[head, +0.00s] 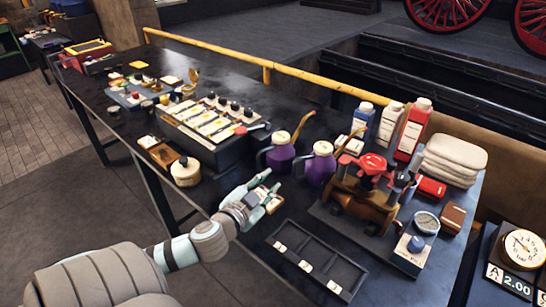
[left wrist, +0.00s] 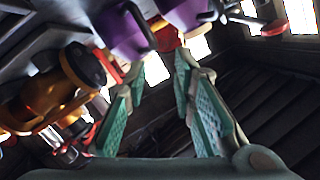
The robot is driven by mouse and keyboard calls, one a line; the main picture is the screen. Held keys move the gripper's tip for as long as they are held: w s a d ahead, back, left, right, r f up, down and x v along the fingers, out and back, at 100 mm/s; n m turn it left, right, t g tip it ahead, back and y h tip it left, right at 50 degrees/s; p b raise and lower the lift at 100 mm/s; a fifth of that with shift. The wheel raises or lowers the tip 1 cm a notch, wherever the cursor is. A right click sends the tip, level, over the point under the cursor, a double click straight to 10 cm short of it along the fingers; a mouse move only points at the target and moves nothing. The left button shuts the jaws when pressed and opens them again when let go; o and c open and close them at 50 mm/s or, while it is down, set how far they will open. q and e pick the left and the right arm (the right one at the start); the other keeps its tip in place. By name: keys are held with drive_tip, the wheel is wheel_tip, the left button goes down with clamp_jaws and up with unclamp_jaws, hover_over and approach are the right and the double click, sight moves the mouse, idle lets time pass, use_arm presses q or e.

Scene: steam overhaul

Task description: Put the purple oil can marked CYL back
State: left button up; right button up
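Two purple oil cans with cream caps and brass spouts stand side by side on the dark bench: the left can (head: 281,157) and the right can (head: 319,168). I cannot read CYL on either. In the left wrist view they show at the top, as one can (left wrist: 124,32) and another can (left wrist: 187,10). My left gripper (head: 268,196) is in front of the cans, apart from them. Its fingers (left wrist: 158,72) are spread with nothing between them. My right gripper is not in view.
A brown and red machine part (head: 362,205) stands right of the cans. Bottles (head: 412,130), folded towels (head: 455,157) and a gauge (head: 426,222) crowd the right end. A yellow rail (head: 220,50) edges the back.

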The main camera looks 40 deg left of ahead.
use_arm(q)
drive_tip(key=f+m+y+b, duration=0.1)
drive_tip(key=w+f+m+y, duration=0.1)
drive_tip(key=m+y, duration=0.1)
drive_tip(key=shift+w+f+t+b, duration=0.15)
drive_tip(key=shift+f+t+b, duration=0.15)
drive_tip(key=shift+f+b, duration=0.1)
clamp_jaws()
drive_tip(key=w+d+m+y, duration=0.1)
drive_tip(key=w+d+f+m+b, duration=0.1)
drive_tip(key=shift+d+f+y, duration=0.2)
drive_tip(key=shift+d+y, duration=0.1)
drive_tip(key=shift+y, duration=0.1)
drive_tip(key=w+d+m, duration=0.3)
drive_tip(key=d, duration=0.1)
drive_tip(key=shift+f+y, duration=0.3)
drive_tip(key=shift+w+r+m, duration=0.1)
drive_tip(key=shift+w+m, duration=0.2)
drive_tip(key=shift+m, duration=0.1)
drive_tip(key=x, duration=0.9)
drive_tip(key=shift+a+b, duration=0.3)
drive_tip(key=shift+b, duration=0.1)
drive_tip(key=shift+s, duration=0.1)
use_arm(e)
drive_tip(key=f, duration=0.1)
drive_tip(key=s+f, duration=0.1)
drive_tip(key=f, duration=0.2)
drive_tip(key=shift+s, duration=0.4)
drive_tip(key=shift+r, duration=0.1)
